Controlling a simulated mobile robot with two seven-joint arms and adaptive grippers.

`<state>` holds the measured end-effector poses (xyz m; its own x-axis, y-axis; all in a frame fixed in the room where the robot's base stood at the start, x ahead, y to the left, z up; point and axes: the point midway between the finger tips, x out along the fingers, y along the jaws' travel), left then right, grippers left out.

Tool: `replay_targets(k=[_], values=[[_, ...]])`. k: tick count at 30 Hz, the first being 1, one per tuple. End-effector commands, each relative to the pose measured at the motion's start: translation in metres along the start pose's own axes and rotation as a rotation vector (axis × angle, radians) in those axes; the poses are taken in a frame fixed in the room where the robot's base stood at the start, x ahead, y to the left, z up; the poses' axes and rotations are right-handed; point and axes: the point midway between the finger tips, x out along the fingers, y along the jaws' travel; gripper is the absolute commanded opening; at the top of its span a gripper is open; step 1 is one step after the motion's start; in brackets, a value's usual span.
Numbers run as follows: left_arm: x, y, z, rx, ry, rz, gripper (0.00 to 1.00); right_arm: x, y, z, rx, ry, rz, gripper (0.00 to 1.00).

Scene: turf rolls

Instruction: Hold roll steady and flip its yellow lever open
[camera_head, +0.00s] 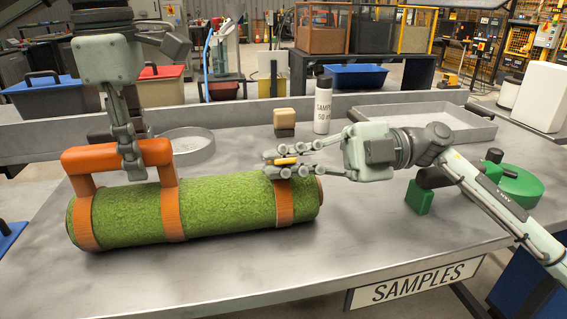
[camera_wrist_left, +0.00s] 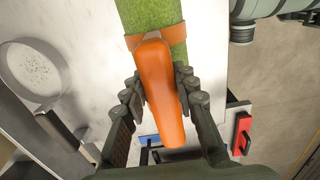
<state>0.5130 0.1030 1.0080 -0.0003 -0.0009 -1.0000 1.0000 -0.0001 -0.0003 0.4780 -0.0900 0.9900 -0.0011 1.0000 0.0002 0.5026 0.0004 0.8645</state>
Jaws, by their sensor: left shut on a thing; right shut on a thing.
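A green turf roll (camera_head: 230,208) with orange bands lies on the grey table. It carries an orange handle (camera_head: 88,160) at its left part. My left gripper (camera_head: 133,172) comes down from above and is shut on the handle; in the left wrist view the orange handle (camera_wrist_left: 158,85) lies between its fingers. A small yellow lever (camera_head: 284,161) sits above the band at the roll's right end. My right gripper (camera_head: 276,164) reaches in from the right and is shut on the lever. Its fingers hide part of the lever, and I cannot tell how far the lever is turned.
Behind the roll stand a round grey dish (camera_head: 188,142), a tan block (camera_head: 284,120) and a white sample cylinder (camera_head: 323,104). A shallow grey tray (camera_head: 425,110) is at the back right. Green pieces (camera_head: 418,198) lie under my right arm. The table front is clear.

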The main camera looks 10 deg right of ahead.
Motion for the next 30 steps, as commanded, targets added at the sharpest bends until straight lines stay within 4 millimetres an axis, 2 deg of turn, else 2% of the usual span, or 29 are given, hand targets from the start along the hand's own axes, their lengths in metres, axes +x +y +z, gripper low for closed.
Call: replay_targets(k=[21,30], values=[[0.0,0.0,-0.001,-0.001,0.003,0.001,0.0,-0.001,0.033,0.012,0.641,-0.004,0.0,0.0],[0.0,0.0,-0.001,-0.002,0.003,0.001,0.0,-0.001,0.041,0.02,0.854,-0.003,0.002,0.0]])
